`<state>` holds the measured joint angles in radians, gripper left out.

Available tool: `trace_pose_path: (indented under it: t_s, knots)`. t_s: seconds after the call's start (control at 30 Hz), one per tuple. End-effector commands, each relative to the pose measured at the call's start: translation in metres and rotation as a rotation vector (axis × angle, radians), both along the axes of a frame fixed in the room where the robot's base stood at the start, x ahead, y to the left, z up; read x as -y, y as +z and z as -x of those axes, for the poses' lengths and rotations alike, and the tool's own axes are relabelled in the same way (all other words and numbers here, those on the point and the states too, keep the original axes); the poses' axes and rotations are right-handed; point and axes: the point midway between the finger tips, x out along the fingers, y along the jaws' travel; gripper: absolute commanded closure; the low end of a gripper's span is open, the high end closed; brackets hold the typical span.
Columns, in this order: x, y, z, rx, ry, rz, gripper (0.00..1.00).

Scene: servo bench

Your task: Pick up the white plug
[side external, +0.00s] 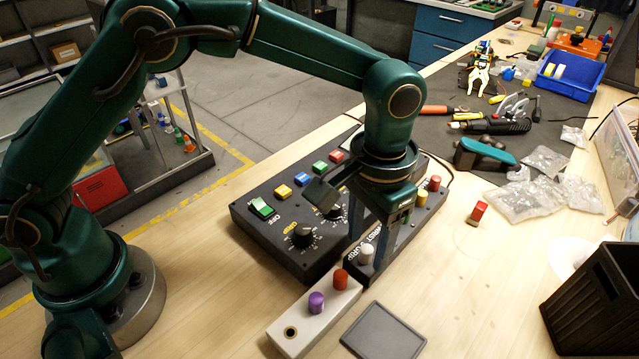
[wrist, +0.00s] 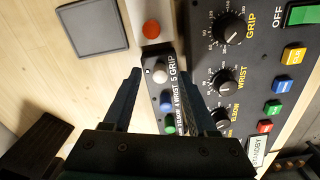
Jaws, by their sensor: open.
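The white plug (side external: 366,254) stands in the near end of the black labelled strip (side external: 352,278), beside the "GRIP" label. It also shows in the wrist view (wrist: 159,70). My gripper (wrist: 161,75) is open and points down over that end of the strip. In the wrist view its two fingers lie either side of the white plug, with gaps visible. In the side view the fingers (side external: 370,243) reach down close around the plug. Whether they touch it cannot be told.
A blue plug (wrist: 166,105) and a green plug sit farther along the strip. The knob panel (side external: 265,226) lies alongside. A pale block (side external: 283,339) holds a red plug (side external: 340,279) and a purple plug (side external: 316,302), with one empty hole. A grey pad (side external: 383,333) lies near.

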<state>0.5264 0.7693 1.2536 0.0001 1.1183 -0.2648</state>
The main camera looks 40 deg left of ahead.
Motion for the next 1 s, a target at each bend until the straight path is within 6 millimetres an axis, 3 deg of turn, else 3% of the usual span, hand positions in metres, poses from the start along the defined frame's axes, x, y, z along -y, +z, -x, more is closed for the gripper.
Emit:
trace_pose_path:
  t_s: [0.37, 0.47, 0.53, 1.0]
  knots:
    - [-0.0004, -0.0101, 0.0001, 0.000, 0.001, 0.000, 0.42]
    - [-0.0004, -0.0100, 0.0001, 0.001, 0.001, 0.000, 0.73]
    - [-0.0004, -0.0099, 0.0001, 0.001, 0.001, 0.000, 0.99]
    - [0.0001, -0.0038, -0.0008, 0.004, 0.001, 0.002, 1.00]
